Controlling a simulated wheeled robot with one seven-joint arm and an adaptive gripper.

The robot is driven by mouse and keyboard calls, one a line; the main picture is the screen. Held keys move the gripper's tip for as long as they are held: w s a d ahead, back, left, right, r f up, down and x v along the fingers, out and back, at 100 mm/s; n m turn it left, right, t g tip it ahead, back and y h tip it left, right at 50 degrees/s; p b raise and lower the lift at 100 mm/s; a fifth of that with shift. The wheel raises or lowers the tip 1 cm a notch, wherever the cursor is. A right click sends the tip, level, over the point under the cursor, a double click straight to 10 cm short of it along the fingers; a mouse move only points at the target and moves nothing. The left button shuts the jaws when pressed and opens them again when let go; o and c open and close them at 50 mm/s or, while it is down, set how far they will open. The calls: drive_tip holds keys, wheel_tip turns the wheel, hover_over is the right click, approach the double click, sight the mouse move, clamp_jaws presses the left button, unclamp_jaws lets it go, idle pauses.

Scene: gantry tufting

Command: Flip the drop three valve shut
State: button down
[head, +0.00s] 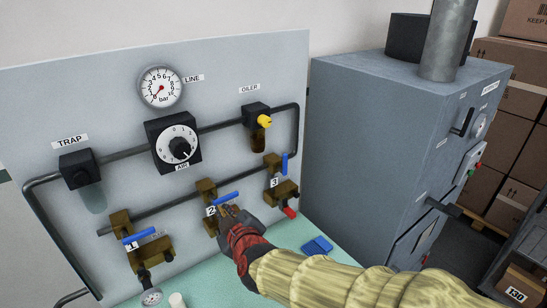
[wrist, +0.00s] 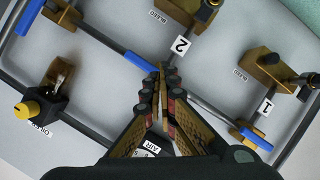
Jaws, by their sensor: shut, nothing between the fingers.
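The drop three valve is a brass body (head: 272,168) beside the 3 label on the panel's right. Its blue lever (head: 285,164) stands roughly upright, along the drop; in the wrist view the lever (wrist: 28,16) is at the upper left. The drop two lever (head: 228,197) lies crosswise, pointing right; it also shows in the wrist view (wrist: 125,55). The drop one lever (head: 145,241) is crosswise too. My gripper (head: 227,211) is shut and empty, its tips (wrist: 162,70) close by the drop two valve, left of and below drop three. Contact with drop two cannot be told.
The oiler (head: 257,118) with a yellow knob hangs above drop three. A red fitting (head: 289,212) sticks out below it. A grey cabinet (head: 380,140) stands right of the panel. A blue item (head: 316,245) lies on the green surface.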

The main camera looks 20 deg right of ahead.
drive_tip(key=d+r+n+t+h+p, duration=0.1)
drive_tip(key=d+r+n+h+p, duration=0.2)
drive_tip(key=d+h+p, duration=0.3)
drive_tip(key=d+h, duration=0.2)
drive_tip(key=h, duration=0.2)
drive_tip(key=shift+s+d+r+n, duration=0.2)
drive_tip(key=shift+r+n, duration=0.05)
drive_tip(key=shift+n, duration=0.05)
drive_tip(key=x, duration=0.4)
drive_tip(key=s+d+b+x, duration=0.1)
drive_tip(key=x, duration=0.3)
drive_tip(key=d+x, duration=0.1)
drive_tip(key=x, duration=0.4)
drive_tip(key=shift+s+d+r+b, duration=0.1)
drive_tip(key=shift+s+r+b, duration=0.05)
drive_tip(key=shift+s+b, duration=0.15)
drive_tip(key=shift+w+r+p, duration=0.15)
drive_tip(key=shift+p, duration=0.45)
